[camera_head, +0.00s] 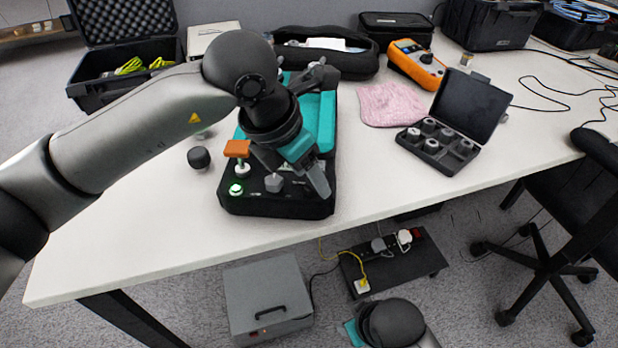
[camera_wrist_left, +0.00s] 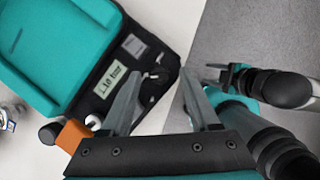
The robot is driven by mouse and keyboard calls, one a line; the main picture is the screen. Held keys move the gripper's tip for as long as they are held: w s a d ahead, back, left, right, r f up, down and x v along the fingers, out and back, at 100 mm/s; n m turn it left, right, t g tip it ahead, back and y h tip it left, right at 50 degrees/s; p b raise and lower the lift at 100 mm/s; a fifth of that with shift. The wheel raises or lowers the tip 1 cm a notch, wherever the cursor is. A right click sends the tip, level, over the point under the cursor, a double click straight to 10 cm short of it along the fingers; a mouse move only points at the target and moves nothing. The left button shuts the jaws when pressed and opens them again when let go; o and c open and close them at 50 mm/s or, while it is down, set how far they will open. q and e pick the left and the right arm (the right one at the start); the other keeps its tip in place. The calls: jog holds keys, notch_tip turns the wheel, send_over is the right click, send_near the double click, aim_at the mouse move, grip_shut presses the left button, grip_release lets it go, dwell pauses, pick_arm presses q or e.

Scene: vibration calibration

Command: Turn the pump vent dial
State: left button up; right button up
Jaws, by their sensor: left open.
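The pump (camera_head: 234,205), with a black base and teal top, sits near the table's front edge. I cannot tell which control is the vent dial. My left gripper (camera_head: 297,178) is open above the panel's right part, its fingers pointing down. In the left wrist view the fingers (camera_wrist_left: 160,100) are apart, with nothing held between them. The left finger hides part of the panel. My right gripper (camera_wrist_left: 226,74) shows there small, at the right.
A black knob (camera_head: 199,157) lies left of the pump. A pink cloth (camera_head: 391,104), an orange meter (camera_head: 416,63) and an open case of weights (camera_head: 437,146) stand to the right. A power strip (camera_head: 392,262) and grey box (camera_head: 268,298) are below the table.

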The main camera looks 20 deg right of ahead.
pick_arm(q)
jog(key=shift+d+f, duration=0.15)
jog(key=shift+f, duration=0.15)
jog(key=shift+c, duration=0.2)
grip_shut()
dwell(0.3)
